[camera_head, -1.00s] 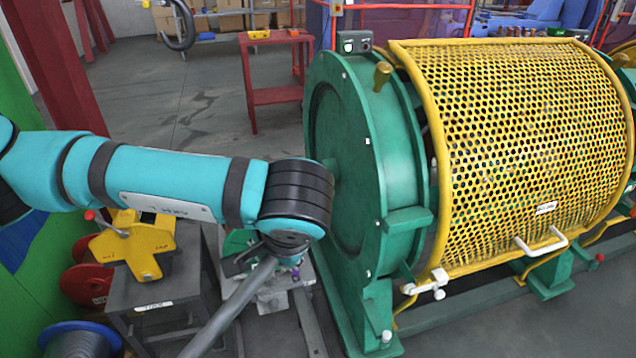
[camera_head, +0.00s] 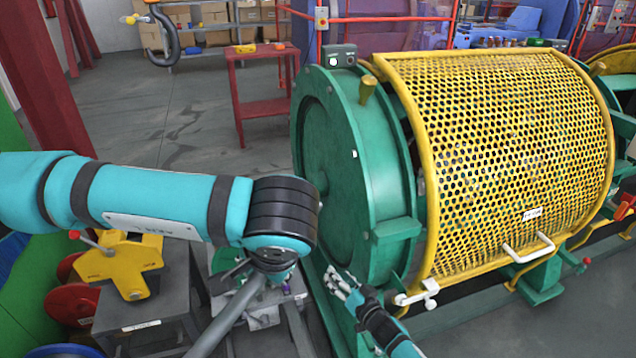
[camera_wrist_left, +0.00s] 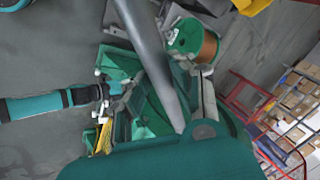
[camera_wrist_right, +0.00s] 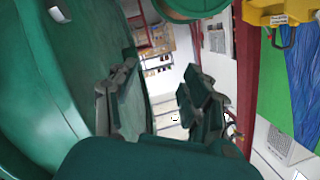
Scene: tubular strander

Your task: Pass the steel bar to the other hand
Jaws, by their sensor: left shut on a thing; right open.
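The steel bar (camera_head: 228,318) is a long grey round rod. It slants from my left gripper (camera_head: 262,272) down to the lower edge of the head view. My left gripper is shut on it, partly hidden under the black wrist. In the left wrist view the bar (camera_wrist_left: 152,55) runs from the top down between the fingers. My right gripper (camera_head: 343,289) is open and empty, right of the left gripper and apart from the bar, in front of the green machine disc. In the right wrist view its fingers (camera_wrist_right: 160,105) are spread with nothing between them.
The green strander housing (camera_head: 350,190) and yellow mesh guard (camera_head: 500,150) stand close on the right. A grey stand (camera_head: 150,310) carries a yellow part (camera_head: 125,265) at left. A wire spool (camera_wrist_left: 195,42) shows in the left wrist view. A red table (camera_head: 262,105) stands behind.

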